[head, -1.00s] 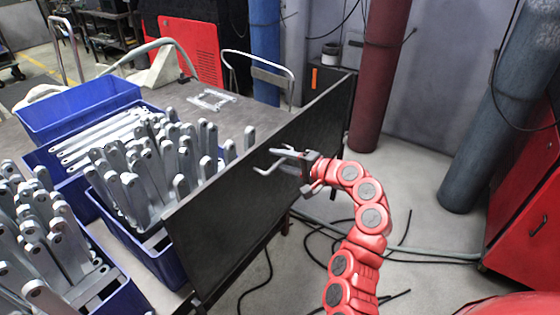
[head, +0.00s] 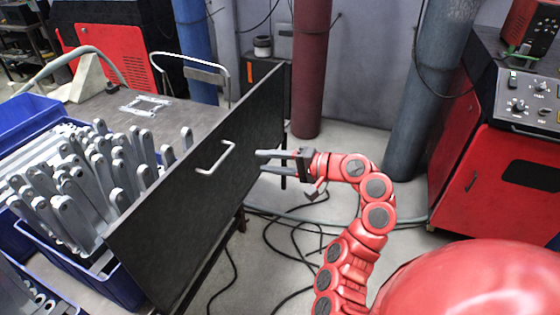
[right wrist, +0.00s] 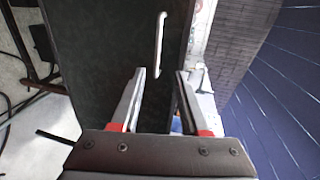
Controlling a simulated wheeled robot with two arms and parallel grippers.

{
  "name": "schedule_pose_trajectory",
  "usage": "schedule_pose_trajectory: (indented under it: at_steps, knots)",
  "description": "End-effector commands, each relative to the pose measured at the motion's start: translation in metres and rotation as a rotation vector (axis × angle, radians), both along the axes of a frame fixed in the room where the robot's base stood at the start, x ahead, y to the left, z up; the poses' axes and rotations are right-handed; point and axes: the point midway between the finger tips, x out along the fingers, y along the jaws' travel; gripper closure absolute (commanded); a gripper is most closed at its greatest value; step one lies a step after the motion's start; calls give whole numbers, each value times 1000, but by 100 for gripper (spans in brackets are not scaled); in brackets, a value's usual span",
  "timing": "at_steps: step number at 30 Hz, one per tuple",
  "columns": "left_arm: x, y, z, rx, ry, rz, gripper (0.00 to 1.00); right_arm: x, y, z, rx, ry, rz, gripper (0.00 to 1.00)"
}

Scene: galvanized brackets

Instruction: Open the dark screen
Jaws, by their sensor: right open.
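The dark screen (head: 170,215) is an upright black panel along the table's near side, in front of the bins. A pale bar handle (head: 216,158) is fixed on its face; it also shows in the right wrist view (right wrist: 160,42). My right gripper (head: 262,161) is open and empty, to the right of the handle and apart from it in the head view. In the right wrist view my fingers (right wrist: 160,74) point toward the panel, with the handle's near end in line with the gap between them. My left gripper is not in view.
Blue bins (head: 30,112) with several galvanized brackets (head: 75,165) stand behind the screen on the grey table (head: 190,117). Dark cables (head: 285,232) lie on the floor. A red cabinet (head: 490,165) stands at the right, with gas cylinders (head: 312,70) behind.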

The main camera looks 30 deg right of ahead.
Motion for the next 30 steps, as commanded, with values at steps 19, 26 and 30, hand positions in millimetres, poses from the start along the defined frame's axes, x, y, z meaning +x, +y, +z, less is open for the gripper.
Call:
schedule_pose_trajectory:
  at_steps: [19,26,30]
  knots:
    - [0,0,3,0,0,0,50,-24,-18,6,1,1,2,55]
    - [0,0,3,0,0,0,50,-22,-19,6,8,-4,-7,55]
    - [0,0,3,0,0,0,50,4,-26,0,55,-47,-98,55]
